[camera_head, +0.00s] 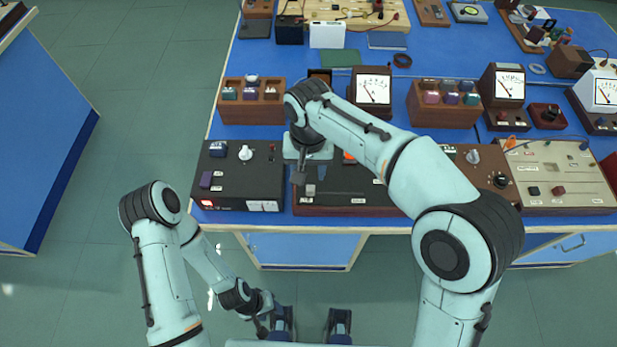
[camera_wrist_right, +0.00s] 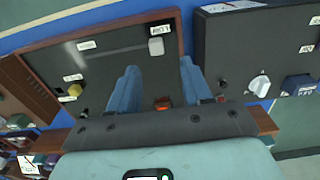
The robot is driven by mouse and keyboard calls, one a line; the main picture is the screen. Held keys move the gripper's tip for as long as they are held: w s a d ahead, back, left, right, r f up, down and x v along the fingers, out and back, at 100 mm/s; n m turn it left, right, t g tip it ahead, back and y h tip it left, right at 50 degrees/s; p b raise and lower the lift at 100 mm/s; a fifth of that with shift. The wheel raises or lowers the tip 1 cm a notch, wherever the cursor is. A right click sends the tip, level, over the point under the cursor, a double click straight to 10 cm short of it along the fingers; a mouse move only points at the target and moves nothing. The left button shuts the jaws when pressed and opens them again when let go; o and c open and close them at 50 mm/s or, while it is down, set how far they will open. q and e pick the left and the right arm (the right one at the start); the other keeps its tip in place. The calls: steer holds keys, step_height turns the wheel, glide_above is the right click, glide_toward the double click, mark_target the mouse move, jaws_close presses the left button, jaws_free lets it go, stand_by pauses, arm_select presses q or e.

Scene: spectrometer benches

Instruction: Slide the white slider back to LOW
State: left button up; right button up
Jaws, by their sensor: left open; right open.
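The white slider (camera_wrist_right: 156,46) is a small pale block on a dark panel (camera_wrist_right: 110,68). It sits beside the LOW label (camera_wrist_right: 163,29), at the right end of its track in the right wrist view. In the head view the slider (camera_head: 311,189) is at the panel's left end, just below my right gripper (camera_head: 304,172). My right gripper (camera_wrist_right: 159,68) is open. Its two blue fingertips are spread to either side of the slider's line, and the slider shows just beyond them; contact cannot be told. My left gripper (camera_head: 268,316) is open and low, off the bench, holding nothing visible.
A black box with a white knob (camera_head: 246,152) stands left of the panel. Wooden racks (camera_head: 251,101) and analog meters (camera_head: 372,88) stand behind. A beige panel (camera_head: 557,172) is at right. My right arm hides part of the bench. The floor in front is clear.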

step_height(320, 180, up, 6)
steer(key=shift+p, duration=0.45)
stand_by(0.3)
